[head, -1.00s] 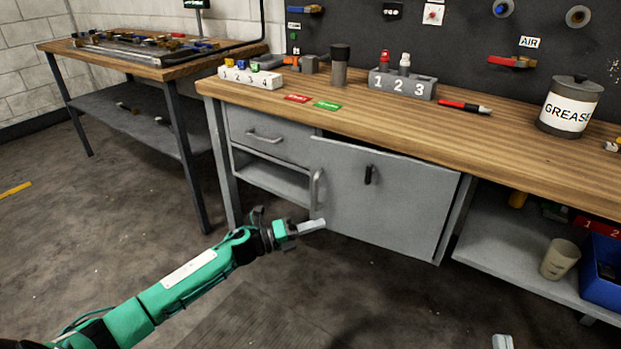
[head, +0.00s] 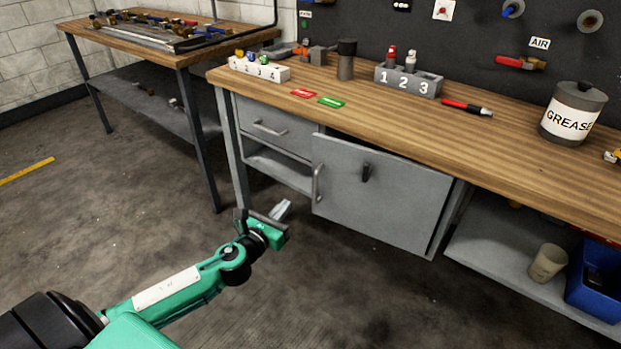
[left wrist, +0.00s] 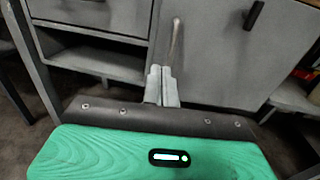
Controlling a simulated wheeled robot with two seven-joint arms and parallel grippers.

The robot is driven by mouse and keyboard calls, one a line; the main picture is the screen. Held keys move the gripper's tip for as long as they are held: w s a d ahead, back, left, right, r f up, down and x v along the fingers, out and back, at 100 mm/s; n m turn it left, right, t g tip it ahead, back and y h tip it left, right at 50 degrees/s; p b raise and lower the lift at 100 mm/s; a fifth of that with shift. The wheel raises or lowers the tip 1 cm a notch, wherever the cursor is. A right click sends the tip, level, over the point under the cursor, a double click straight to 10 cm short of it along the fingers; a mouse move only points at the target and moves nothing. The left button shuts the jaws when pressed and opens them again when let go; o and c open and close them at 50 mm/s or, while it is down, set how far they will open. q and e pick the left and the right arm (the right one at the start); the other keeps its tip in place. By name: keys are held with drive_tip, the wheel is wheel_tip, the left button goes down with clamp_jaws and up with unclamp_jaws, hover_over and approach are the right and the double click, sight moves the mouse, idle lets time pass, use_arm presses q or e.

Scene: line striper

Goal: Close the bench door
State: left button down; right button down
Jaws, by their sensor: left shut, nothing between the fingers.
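The grey bench door (head: 380,205) hangs under the wooden bench top, with a pale bar handle (head: 317,184) at its left edge and a black latch (head: 366,172) near its upper middle. A dark gap shows along its top edge, so it looks slightly ajar; how far is hard to tell. My left gripper (head: 281,210) is shut and empty, left of and in front of the door's handle side. In the left wrist view, the shut fingertips (left wrist: 162,80) point at the lower end of the bar handle (left wrist: 175,42); contact is not visible. My right gripper is out of view.
A drawer (head: 275,130) and an open cubby sit left of the door. An open lower shelf (head: 510,255) to the right holds a beige cup (head: 547,263) and a blue bin (head: 597,278). The floor before the bench is clear.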

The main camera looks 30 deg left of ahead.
use_arm(q)
drive_tip(key=w, duration=1.3)
drive_tip(key=shift+w+d+b, duration=0.15)
drive_tip(key=shift+w+b, duration=0.05)
drive_tip(key=shift+b, duration=0.1)
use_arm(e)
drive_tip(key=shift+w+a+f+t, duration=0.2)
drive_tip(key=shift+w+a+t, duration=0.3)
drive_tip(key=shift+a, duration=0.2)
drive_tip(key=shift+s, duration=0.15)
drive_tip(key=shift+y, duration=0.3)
